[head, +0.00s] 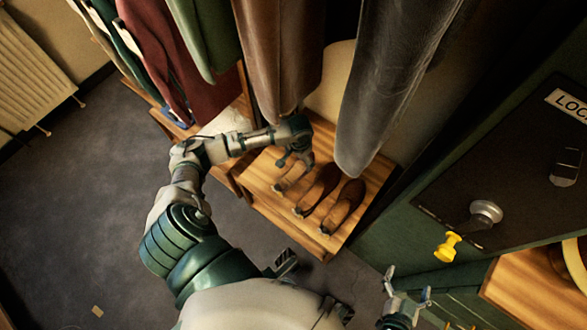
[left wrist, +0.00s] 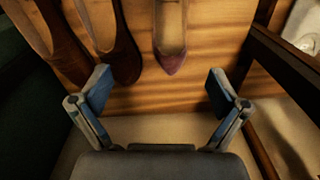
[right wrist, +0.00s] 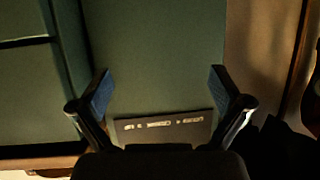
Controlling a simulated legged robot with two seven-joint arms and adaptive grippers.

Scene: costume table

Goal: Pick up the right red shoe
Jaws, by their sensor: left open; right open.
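On the wooden bench top (head: 325,238) stand low shoes in a row. A pointed shoe with a dull red toe (left wrist: 171,58) shows in the left wrist view, toe towards me. In the head view this shoe (head: 288,181) is partly covered by my left gripper (head: 294,161). My left gripper is open and empty, its fingers (left wrist: 158,92) on either side of the line of the toe, apart from it. Only one reddish shoe is clear; I cannot make out a second. My right gripper (head: 408,297) is open and empty at the lower right, away from the shoes.
Two brown shoes (head: 318,190) (head: 343,206) stand beside the reddish one. Long garments (head: 385,80) hang above and behind the bench. A green locker with a dark panel (head: 510,165) and yellow knob (head: 448,246) stands right. The grey floor (head: 90,200) is mostly open.

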